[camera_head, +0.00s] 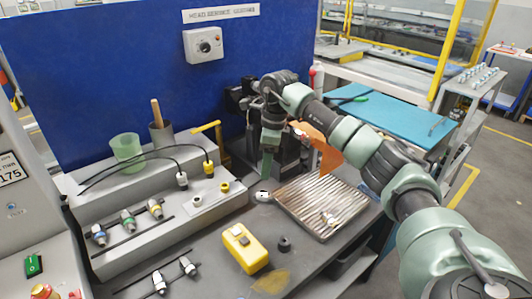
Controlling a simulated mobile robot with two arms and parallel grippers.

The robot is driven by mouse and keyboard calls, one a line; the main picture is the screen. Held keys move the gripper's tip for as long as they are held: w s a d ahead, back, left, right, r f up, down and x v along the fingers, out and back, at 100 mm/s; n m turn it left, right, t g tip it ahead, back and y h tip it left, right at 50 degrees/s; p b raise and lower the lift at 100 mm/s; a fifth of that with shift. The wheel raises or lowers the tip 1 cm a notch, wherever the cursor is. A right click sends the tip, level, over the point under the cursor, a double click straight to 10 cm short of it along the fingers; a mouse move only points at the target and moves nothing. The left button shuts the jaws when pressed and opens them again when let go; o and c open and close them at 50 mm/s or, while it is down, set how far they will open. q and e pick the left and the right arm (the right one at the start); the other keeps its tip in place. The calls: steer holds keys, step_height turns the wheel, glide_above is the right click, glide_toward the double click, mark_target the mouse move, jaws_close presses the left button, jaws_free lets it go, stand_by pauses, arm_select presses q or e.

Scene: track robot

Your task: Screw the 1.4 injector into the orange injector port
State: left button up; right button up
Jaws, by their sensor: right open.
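My right gripper (266,172) hangs downward at the centre of the view, its arm reaching in from the right. It is open; I see nothing held in it. Three injectors with coloured bands stand in a row on the grey stepped block at left: a blue-banded one (99,235), a green-banded one (128,219) and a yellow-banded one (155,208). Two whiter injectors (187,266) are on the lower rack in front. Another small fitting (329,218) lies on the ribbed metal tray (300,195). I cannot read a 1.4 marking or identify the orange port surely. My left gripper is out of view.
A yellow box (240,248) and a small black knob (284,244) are on the dark bench. Black cables end in connectors (182,180) on the block. A green cup (127,149) stands behind. An orange sheet (325,155) hangs beyond the tray. A blue panel (120,80) closes the back.

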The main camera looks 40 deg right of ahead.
mark_target(263, 193)
steer(key=f, duration=0.4)
steer(key=f+p, duration=0.1)
steer(key=f, duration=0.2)
steer(key=f+p, duration=0.1)
steer(key=f, duration=0.3)
steer(key=shift+w+a+f, duration=0.3)
steer(key=shift+w+a, duration=0.05)
steer(key=shift+w, duration=0.05)
jaws_close()
